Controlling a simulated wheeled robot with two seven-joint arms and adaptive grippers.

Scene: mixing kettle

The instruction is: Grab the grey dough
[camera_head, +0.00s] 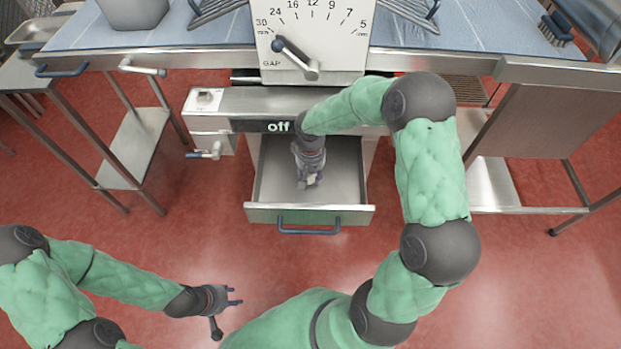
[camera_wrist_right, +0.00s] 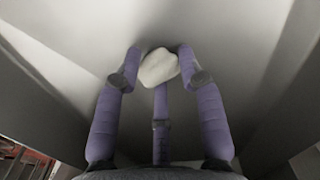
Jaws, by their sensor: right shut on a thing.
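The dough (camera_wrist_right: 159,67) is a small pale, greyish-white lump, held between the fingertips of my right gripper (camera_wrist_right: 160,75) in the right wrist view. In the head view my right gripper (camera_head: 309,178) reaches down into the open drawer (camera_head: 342,165), and only a bit of the dough shows at its fingertips. I cannot tell whether the dough touches the drawer floor. My left gripper (camera_head: 236,296) is over the red floor at the lower left, with its fingers apart and nothing between them.
The drawer has a blue handle (camera_head: 308,231) at its front. Above it are a machine panel marked "off" (camera_head: 278,126) and a white dial (camera_head: 313,40) with a lever. Steel tables (camera_head: 137,146) stand at both sides. The red floor in front is clear.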

